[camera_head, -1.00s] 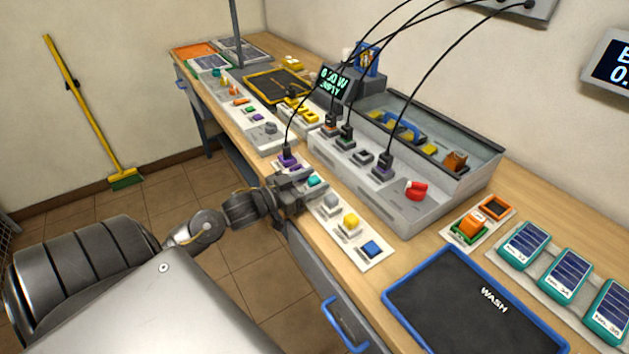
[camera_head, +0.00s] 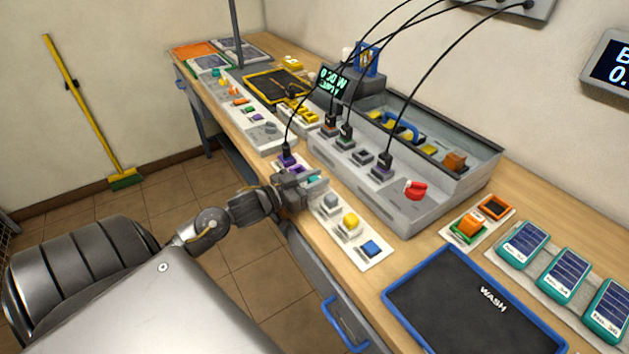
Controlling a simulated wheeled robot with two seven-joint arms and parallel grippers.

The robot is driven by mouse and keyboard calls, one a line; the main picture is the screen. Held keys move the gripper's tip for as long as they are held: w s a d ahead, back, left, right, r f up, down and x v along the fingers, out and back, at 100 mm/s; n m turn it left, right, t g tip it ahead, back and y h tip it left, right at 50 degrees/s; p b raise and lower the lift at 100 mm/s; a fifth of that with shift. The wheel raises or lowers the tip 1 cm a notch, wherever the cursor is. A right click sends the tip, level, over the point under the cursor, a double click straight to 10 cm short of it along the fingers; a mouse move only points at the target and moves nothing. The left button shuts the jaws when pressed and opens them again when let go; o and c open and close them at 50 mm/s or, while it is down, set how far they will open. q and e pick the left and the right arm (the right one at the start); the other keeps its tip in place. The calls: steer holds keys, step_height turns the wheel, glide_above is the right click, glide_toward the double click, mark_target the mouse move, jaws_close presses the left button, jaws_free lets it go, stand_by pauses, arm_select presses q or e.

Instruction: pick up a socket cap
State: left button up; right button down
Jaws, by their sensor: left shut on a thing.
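A white strip (camera_head: 380,262) along the front edge of the bench carries a row of socket caps. I see a grey cap (camera_head: 331,201), a yellow cap (camera_head: 350,220) and a blue cap (camera_head: 371,248) on it. A teal cap (camera_head: 315,181) shows at the tips of my left gripper (camera_head: 308,183), which is shut on it, low over the strip. The fingers hide part of this cap, and I cannot tell if it is clear of the strip. A purple piece (camera_head: 289,167) sits just beyond, under a black cable plug. My right gripper is out of view.
A grey socket unit (camera_head: 400,212) with plugged cables and a red knob (camera_head: 415,190) stands behind the strip. The blue-rimmed WASH mat (camera_head: 460,310) lies at front right, with teal battery packs (camera_head: 565,275) beyond. Black cables hang over the bench.

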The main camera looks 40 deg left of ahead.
mark_target(315, 177)
arm_select(q)
steer(key=shift+r, duration=0.45)
step_height(315, 177, up, 2)
steer(key=shift+r, duration=0.25)
steer(key=s+a+r, duration=0.6)
steer(key=s+r, duration=0.3)
steer(key=s, duration=0.3)
steer(key=shift+s+a+r+p, duration=0.2)
steer(key=shift+s+r+p, duration=0.1)
steer(key=shift+p, duration=0.1)
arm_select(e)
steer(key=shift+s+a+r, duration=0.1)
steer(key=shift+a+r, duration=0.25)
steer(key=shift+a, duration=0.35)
